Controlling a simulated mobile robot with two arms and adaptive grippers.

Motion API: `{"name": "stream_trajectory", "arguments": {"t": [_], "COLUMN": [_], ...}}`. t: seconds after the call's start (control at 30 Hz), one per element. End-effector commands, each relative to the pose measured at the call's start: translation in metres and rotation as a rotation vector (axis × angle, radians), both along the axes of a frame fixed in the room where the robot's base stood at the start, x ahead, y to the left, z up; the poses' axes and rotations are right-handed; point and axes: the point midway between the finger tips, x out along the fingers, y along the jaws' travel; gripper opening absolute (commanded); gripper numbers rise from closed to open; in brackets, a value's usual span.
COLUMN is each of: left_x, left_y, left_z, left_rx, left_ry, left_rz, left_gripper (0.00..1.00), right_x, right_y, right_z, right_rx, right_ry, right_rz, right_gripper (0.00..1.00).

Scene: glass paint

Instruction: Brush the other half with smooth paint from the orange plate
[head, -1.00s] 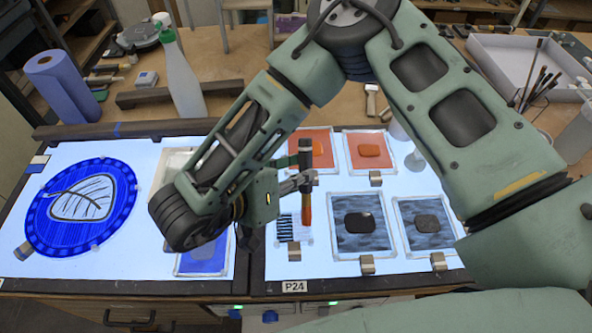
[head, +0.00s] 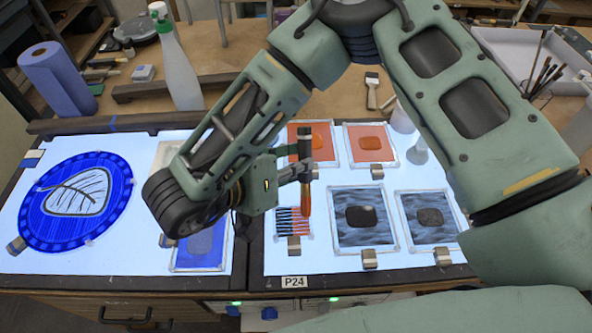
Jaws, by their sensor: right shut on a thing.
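My right gripper (head: 301,172) is shut on an upright brush with a dark upper part and an orange lower part (head: 305,198). The brush's lower end overlaps the right side of a small striped glass piece (head: 287,222); I cannot tell if it touches. The piece has dark stripes on its left half and orange-red stripes on its right half. Two orange plates lie behind on the light table: one (head: 325,152), partly hidden by the brush and gripper, and another (head: 372,134) to its right, each with an orange patch. My left gripper is out of view.
Two dark grey-blue plates (head: 345,206) (head: 442,205) lie to the right of the striped piece. A round blue glass with a leaf (head: 45,222) lies on the left panel. Metal weights (head: 370,258) sit at plate edges. A spray bottle (head: 180,75) stands behind.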

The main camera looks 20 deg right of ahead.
Motion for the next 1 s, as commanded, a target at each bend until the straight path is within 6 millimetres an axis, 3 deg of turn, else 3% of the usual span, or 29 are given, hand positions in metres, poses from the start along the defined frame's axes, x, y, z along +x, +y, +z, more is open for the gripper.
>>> {"name": "stream_trajectory", "arguments": {"t": [0.5,0.83,1.0], "left_x": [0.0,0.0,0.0], "left_y": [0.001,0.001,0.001], "left_z": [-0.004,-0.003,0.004], "left_rx": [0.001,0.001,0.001], "left_ry": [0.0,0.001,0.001], "left_rz": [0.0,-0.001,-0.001], "left_gripper": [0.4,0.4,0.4], "right_x": [-0.028,-0.03,-0.029], "right_y": [0.008,0.008,0.008], "right_z": [0.001,0.003,0.014], "right_rx": [0.0,0.0,0.0], "right_ry": [0.0,-0.001,-0.002], "right_rz": [0.002,0.0,-0.001], "right_gripper": [0.0,0.0,0.0]}}
